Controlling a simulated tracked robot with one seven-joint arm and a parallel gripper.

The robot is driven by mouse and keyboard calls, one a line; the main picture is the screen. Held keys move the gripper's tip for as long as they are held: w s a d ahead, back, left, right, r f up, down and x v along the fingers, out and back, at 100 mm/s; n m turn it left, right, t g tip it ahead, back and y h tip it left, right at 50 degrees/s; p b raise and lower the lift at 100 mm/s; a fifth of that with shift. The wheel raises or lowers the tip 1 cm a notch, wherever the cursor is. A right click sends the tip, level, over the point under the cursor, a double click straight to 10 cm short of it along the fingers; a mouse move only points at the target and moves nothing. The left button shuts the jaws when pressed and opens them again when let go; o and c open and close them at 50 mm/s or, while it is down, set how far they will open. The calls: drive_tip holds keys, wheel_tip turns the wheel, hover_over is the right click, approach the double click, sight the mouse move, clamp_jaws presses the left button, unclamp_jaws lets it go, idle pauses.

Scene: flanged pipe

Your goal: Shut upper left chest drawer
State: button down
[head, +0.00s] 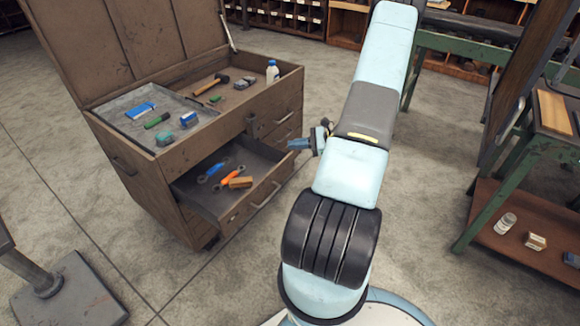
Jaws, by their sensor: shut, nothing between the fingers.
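The brown wooden chest (150,190) stands left of centre with its lid raised. One drawer (232,214), at the left of its front face, is pulled out and open. It has a metal bar handle (266,196) on its front and holds a blue tool (215,169), an orange-handled tool (231,175) and a yellow-brown block (241,182). My gripper (294,144) is shut and empty. In the picture it appears above and right of the open drawer, near the closed right-hand drawers. I cannot tell whether it touches the chest.
A green-legged bench (480,190) stands at right, a grey stand base (70,296) at lower left. The floor before the drawer is clear.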

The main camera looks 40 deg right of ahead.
drive_tip(key=s+d+f+m+t+h, duration=0.3)
drive_tip(key=d+f+m+t, duration=0.15)
drive_tip(key=f, duration=0.35)
drive_tip(key=s+d+f+m+t+h, duration=0.25)
drive_tip(key=f+m, duration=0.25)
drive_tip(key=f, duration=0.4)
approach(284, 162)
drive_tip(key=shift+m+h, duration=0.35)
drive_tip(key=shift+h, duration=0.1)
drive_tip(key=x, duration=0.6)
drive_tip(key=shift+w+a, duration=0.25)
drive_tip(key=shift+w, duration=0.1)
